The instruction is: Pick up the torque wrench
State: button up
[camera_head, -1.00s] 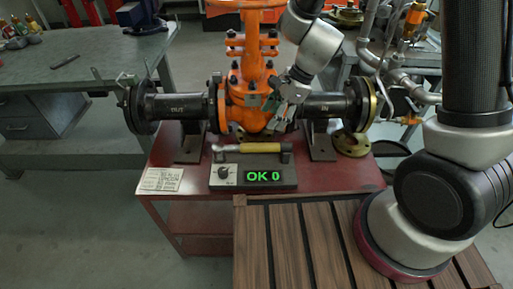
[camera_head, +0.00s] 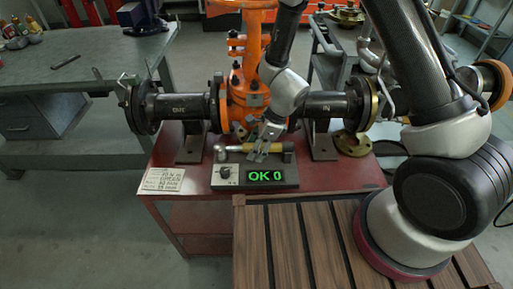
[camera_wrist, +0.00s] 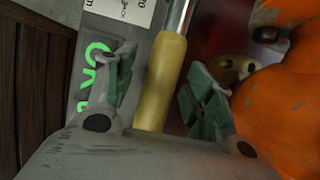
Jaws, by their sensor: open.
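The torque wrench (camera_head: 232,148), with a yellow handle and a metal shaft, lies across the back of the tester box on the red table. In the wrist view its yellow handle (camera_wrist: 162,80) runs between my two open fingers, with a gap on each side. My gripper (camera_head: 258,156) is over the handle in the head view and hides part of it. Its green-padded fingertips show in the wrist view (camera_wrist: 160,78). I cannot tell whether the fingers reach down around the handle.
The tester box (camera_head: 256,187) shows a green "OK 0" in front of the wrench. The orange valve (camera_head: 240,100) with black pipes stands close behind, and its orange body fills the right of the wrist view (camera_wrist: 285,105). A label plate (camera_head: 161,180) lies at left.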

grip_shut()
jog(key=shift+r, duration=0.15)
notch_tip(320, 180, up, 13)
jog(key=shift+r, duration=0.15)
dwell(1.1)
jog(key=shift+d, duration=0.1)
